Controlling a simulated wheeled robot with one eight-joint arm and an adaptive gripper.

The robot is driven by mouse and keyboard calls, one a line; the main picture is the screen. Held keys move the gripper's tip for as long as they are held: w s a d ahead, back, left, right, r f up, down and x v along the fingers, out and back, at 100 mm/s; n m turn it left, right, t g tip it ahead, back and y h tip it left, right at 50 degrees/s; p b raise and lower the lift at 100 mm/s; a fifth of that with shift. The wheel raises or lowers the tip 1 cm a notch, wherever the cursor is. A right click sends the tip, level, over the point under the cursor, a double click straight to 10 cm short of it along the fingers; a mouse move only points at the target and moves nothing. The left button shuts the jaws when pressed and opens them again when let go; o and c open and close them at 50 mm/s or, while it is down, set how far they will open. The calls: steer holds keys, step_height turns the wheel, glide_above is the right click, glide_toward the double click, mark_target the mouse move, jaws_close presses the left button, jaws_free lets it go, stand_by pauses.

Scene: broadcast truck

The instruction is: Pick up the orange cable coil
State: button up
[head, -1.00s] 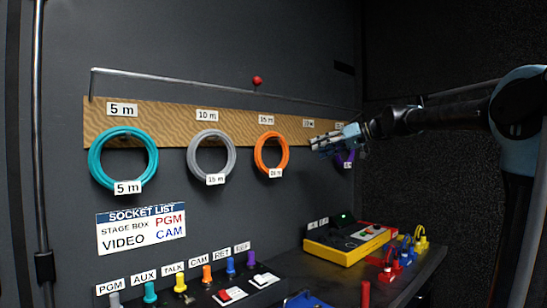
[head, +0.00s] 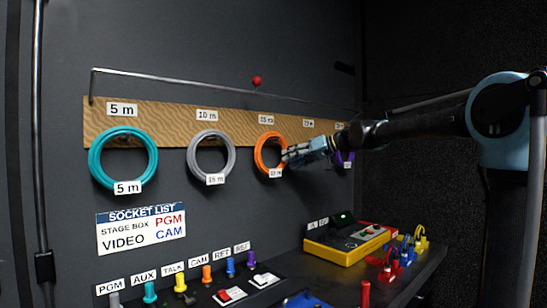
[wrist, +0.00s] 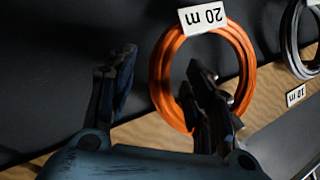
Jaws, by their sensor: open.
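The orange cable coil (head: 258,151) hangs on the wall board, with a white tag at its lower edge. In the wrist view the coil (wrist: 157,82) appears upside down, and its tag reads 20 m. My gripper (head: 287,154) is at the coil's right side in the head view, its fingertips overlapping the right rim. In the wrist view my gripper (wrist: 162,62) is open. One finger is left of the coil, clear of it; the other lies across the coil's opening and hides part of its rim. I cannot tell whether either finger touches the coil.
A grey coil (head: 190,155) and a teal coil (head: 94,160) hang to the left; a purple coil (head: 347,157) is partly hidden behind my arm. A metal rail (head: 180,80) with a red ball runs above. A yellow-based console (head: 335,254) stands on the desk below.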

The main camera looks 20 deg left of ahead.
steer(key=x, duration=0.4)
steer(key=shift+a, duration=0.1)
steer(key=shift+s, duration=0.1)
jaws_close()
steer(key=shift+r, duration=0.15)
steer(key=shift+r, duration=0.3)
steer(key=r, duration=0.2)
steer(key=shift+d+r, duration=0.35)
steer(key=shift+r, duration=0.05)
steer(key=d, duration=1.7)
steer(key=shift+s+d, duration=0.2)
steer(key=shift+s, duration=0.2)
